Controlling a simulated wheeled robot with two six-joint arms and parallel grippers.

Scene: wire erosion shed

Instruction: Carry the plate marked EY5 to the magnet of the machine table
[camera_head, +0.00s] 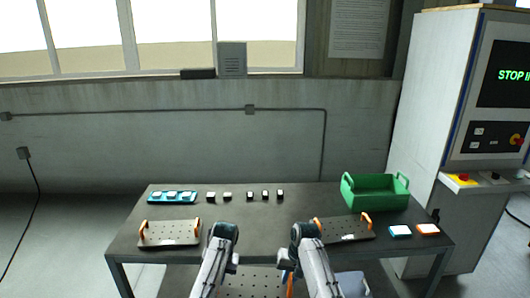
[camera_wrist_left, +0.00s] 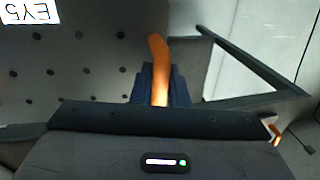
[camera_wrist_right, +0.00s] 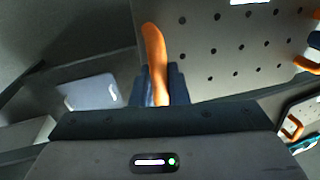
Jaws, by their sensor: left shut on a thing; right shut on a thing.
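The perforated grey plate (camera_head: 250,283) hangs low in front of the table, between my two arms. Its white label reading EY5 (camera_wrist_left: 28,14) shows upside down in the left wrist view. My left gripper (camera_wrist_left: 160,88) is shut on one orange handle (camera_wrist_left: 158,60) of this plate. My right gripper (camera_wrist_right: 158,88) is shut on the other orange handle (camera_wrist_right: 154,50), and the plate's holes show beside it. In the head view my right gripper (camera_head: 288,274) is partly seen, and the left one is mostly hidden by its wrist. The machine table's magnet is not in view.
The dark table (camera_head: 270,208) bears a left plate (camera_head: 170,234), a right plate (camera_head: 345,230), a teal tray (camera_head: 173,197), several small blocks, a green crate (camera_head: 375,206), and teal (camera_head: 400,231) and orange (camera_head: 428,230) pieces. The machine cabinet (camera_head: 428,110) stands right.

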